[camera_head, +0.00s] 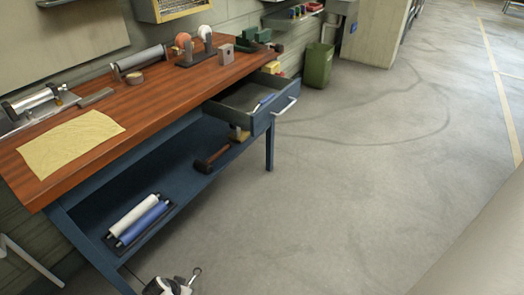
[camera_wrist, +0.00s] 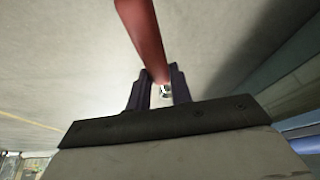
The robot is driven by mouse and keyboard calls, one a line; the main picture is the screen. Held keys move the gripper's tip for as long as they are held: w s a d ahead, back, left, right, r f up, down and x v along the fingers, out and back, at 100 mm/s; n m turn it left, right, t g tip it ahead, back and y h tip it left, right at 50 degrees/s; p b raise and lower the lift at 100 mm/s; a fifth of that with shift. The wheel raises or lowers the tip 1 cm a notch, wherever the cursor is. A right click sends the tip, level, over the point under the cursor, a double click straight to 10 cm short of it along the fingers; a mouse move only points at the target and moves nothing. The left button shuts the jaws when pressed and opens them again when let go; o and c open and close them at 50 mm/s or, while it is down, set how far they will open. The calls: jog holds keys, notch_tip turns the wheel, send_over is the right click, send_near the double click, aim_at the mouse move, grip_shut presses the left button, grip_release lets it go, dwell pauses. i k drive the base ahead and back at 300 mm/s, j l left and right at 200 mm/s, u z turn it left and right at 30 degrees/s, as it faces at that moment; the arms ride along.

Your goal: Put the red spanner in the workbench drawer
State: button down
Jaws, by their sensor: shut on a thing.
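The red spanner (camera_wrist: 143,35) shows in the wrist view as a long red bar rising from between the dark fingers of my gripper (camera_wrist: 160,88). The gripper is shut on it. A small pale, shiny patch shows between the fingers; the spanner's far end is out of frame. In the head view, the workbench (camera_head: 150,105) has a brown wooden top and a blue frame. Its drawer (camera_head: 277,114) is pulled open at the far right end. I cannot make out the spanner in the head view.
The bench top carries a yellow cloth (camera_head: 70,142), tools and a reel stand (camera_head: 195,55). The lower shelf holds a mallet (camera_head: 211,160) and white and blue rolls (camera_head: 140,218). A green bin (camera_head: 318,65) stands beyond the drawer. The floor right of the bench is clear.

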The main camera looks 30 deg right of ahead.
aim_at(243, 108)
jog(key=i+l, duration=0.1)
jog(key=l, duration=0.35)
jog(key=l+z, duration=0.1)
jog(key=l, duration=0.3)
jog(key=i+l+z, duration=0.1)
jog(key=l, duration=0.35)
jog(key=i+l, duration=0.2)
jog(key=l, duration=0.2)
jog(key=i+l+z, duration=0.1)
jog(key=l, duration=0.35)
jog(key=i+l, duration=0.1)
jog(key=l, duration=0.3)
jog(key=z, duration=0.05)
